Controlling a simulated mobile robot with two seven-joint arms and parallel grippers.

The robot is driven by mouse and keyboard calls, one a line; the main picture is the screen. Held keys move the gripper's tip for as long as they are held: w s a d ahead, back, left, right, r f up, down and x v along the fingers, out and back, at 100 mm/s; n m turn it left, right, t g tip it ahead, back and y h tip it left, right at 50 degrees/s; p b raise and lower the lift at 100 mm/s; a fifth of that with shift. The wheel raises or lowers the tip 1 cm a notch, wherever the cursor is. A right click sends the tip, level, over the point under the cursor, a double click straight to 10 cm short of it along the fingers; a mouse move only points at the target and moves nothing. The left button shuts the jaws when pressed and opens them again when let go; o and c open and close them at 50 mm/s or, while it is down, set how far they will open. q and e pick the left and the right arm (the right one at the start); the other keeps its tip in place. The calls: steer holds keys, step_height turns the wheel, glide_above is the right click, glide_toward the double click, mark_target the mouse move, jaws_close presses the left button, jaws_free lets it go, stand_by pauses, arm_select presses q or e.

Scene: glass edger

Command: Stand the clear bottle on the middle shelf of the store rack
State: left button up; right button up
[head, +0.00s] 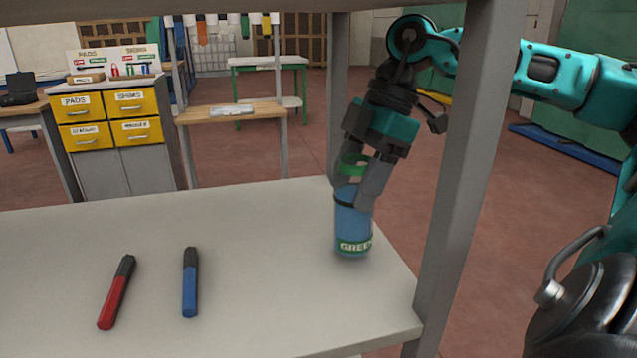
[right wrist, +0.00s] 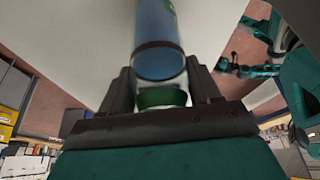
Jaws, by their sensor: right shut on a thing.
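The clear bottle (head: 353,222) has a blue tint, a dark band, a green cap and a label reading "GREEN". My right gripper (head: 357,193) is shut on its upper part, with a finger on each side. The bottle is about upright, its base at the right part of the pale shelf (head: 240,235) of the rack; I cannot tell whether it bears on the shelf. In the right wrist view the bottle (right wrist: 158,35) extends away between the fingers. My left gripper (right wrist: 230,69) seems to show small there, its jaws unclear.
A red marker (head: 116,292) and a blue marker (head: 190,283) lie on the shelf, left of the bottle. A grey rack post (head: 455,190) stands just right of the bottle, and a board (head: 200,5) crosses above. The shelf between markers and bottle is clear.

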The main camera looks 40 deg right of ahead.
steer(key=shift+w+a, duration=0.25)
steer(key=shift+a, duration=0.4)
steer(key=shift+w+a+p, duration=0.3)
steer(key=shift+a, duration=0.4)
steer(key=shift+w+a+f, duration=0.25)
steer(key=shift+a+f, duration=0.15)
steer(key=shift+a, duration=0.2)
steer(key=shift+w+a+f, duration=0.2)
steer(key=shift+a+f, duration=0.15)
steer(key=shift+a, duration=0.25)
steer(key=o, duration=1.4)
